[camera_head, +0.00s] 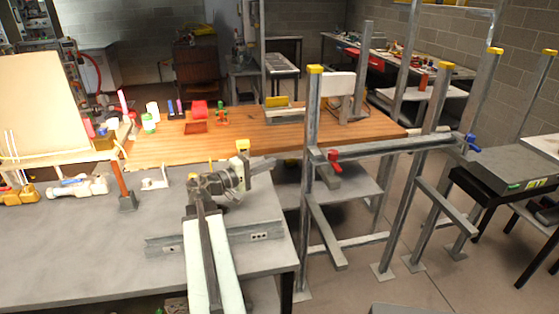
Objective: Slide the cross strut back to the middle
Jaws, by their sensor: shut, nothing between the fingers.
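A steel frame with yellow-capped posts stands right of the grey table. A horizontal cross strut (395,146) spans it, with a red handle (334,157) near its left end and a blue handle (472,142) near its right end. My gripper (268,164) is shut and empty. It points right, above the table's right part and left of the frame's nearest post (312,130), apart from the strut. A loose slotted metal bar (262,234) lies on the table, partly hidden by my arm. I cannot tell how far the cross strut is off the middle.
The grey table (80,260) fills the left foreground. A wooden workbench (260,140) with small items stands behind it. Lower frame arms (327,235) stick out toward me. A dark table (510,178) stands at the right. Open floor (365,285) lies before the frame.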

